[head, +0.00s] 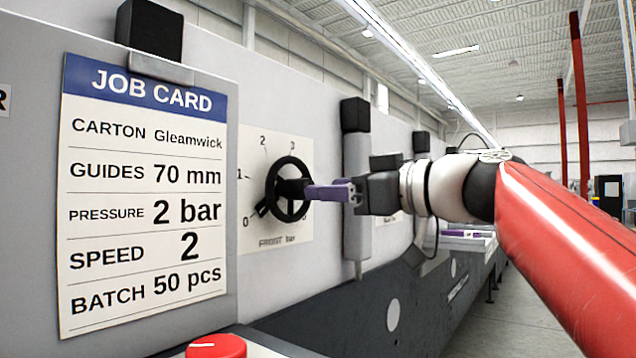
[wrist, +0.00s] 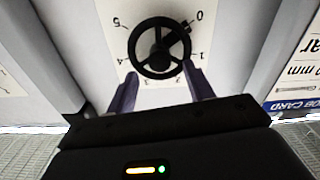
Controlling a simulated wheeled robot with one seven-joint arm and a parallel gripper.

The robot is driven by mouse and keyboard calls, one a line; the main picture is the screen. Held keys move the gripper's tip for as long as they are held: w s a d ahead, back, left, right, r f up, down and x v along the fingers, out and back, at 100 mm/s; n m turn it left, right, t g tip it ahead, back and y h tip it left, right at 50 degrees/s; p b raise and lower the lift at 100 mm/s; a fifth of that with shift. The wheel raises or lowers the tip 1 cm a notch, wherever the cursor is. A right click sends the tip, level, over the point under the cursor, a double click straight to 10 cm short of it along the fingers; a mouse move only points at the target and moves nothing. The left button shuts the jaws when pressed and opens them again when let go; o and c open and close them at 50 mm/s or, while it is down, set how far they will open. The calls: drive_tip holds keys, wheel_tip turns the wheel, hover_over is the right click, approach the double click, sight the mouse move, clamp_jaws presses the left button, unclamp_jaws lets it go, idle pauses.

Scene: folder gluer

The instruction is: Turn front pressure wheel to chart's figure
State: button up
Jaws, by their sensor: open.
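The front pressure wheel (head: 288,189) is a black spoked handwheel on a white dial plate marked "FRONT bar". It also shows in the wrist view (wrist: 159,47), where the dial appears upside down. Its pointer knob (head: 262,208) lies near the 0 mark in both views. The job card (head: 145,195) reads pressure 2 bar. My gripper (head: 312,191) is in front of the wheel. In the wrist view its purple fingers (wrist: 163,76) are open, one on each side of the wheel's near rim. I cannot tell whether they touch it. Nothing is held between them.
A red button (head: 216,346) stands at the bottom, below the job card. A grey upright post (head: 357,190) with a black cap stands right of the dial. The machine runs back along the left; open floor lies to its right.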

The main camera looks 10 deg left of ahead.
sight(295, 189)
drive_tip(key=p+x, duration=0.1)
drive_tip(key=x, duration=0.3)
drive_tip(key=shift+d, duration=0.1)
drive_tip(key=c, duration=1)
drive_tip(key=shift+o, duration=0.2)
drive_tip(key=shift+m, duration=0.3)
drive_tip(key=m+b, duration=0.1)
drive_tip(key=m, duration=0.8)
